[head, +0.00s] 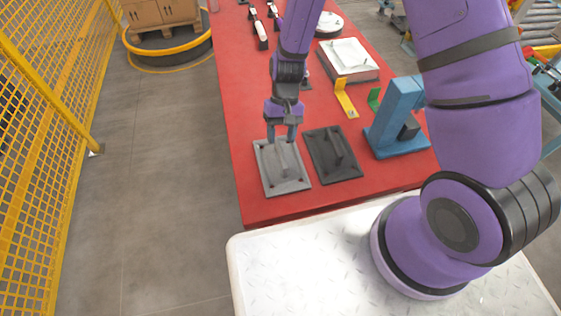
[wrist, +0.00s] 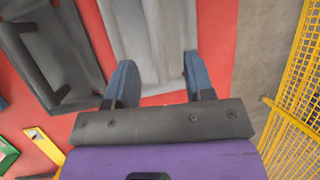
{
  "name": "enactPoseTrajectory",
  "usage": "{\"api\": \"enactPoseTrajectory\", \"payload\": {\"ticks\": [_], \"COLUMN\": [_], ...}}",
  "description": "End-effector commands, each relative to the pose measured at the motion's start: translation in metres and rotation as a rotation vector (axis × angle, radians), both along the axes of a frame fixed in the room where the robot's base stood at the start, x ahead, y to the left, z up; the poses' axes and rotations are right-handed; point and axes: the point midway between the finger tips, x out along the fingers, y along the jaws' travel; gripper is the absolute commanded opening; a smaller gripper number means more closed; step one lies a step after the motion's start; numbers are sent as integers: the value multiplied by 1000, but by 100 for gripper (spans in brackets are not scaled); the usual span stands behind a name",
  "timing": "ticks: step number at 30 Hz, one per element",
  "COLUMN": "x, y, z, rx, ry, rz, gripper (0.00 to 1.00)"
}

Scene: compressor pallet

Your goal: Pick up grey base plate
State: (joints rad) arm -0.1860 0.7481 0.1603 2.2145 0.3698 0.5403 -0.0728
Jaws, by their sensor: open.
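The grey base plate (head: 285,180) lies flat on the red table at its near left, with a raised ridge and small pegs on top. My gripper (head: 284,138) is above its far edge, pointing down, with its fingers apart and nothing between them. In the wrist view the grey base plate (wrist: 150,35) shows just beyond the open fingers of my gripper (wrist: 155,80), roughly in line with the gap. I cannot tell the exact height between fingertips and plate.
A dark plate (head: 333,155) lies close on the right of the grey one. A blue stand (head: 397,120), a yellow bracket (head: 345,98) and a white-topped block (head: 345,58) are farther right and back. The red table (head: 250,100) is bare along its left edge. Yellow fencing (head: 45,110) stands at left.

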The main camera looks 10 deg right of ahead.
Motion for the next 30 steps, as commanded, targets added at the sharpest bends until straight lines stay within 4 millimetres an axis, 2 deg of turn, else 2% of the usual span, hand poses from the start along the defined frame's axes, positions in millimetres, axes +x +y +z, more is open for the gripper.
{"api": "enactPoseTrajectory", "payload": {"ticks": [7,16,26,27,30], "x": [-6,-19,-21,-21,-21], "y": [2,7,9,9,9], "z": [-15,-50,-57,-57,-57], "rx": [-1,0,0,0,0], "ry": [1,2,-1,-1,-1], "rz": [0,0,0,0,0], "gripper": [49,49,49,46,23]}}
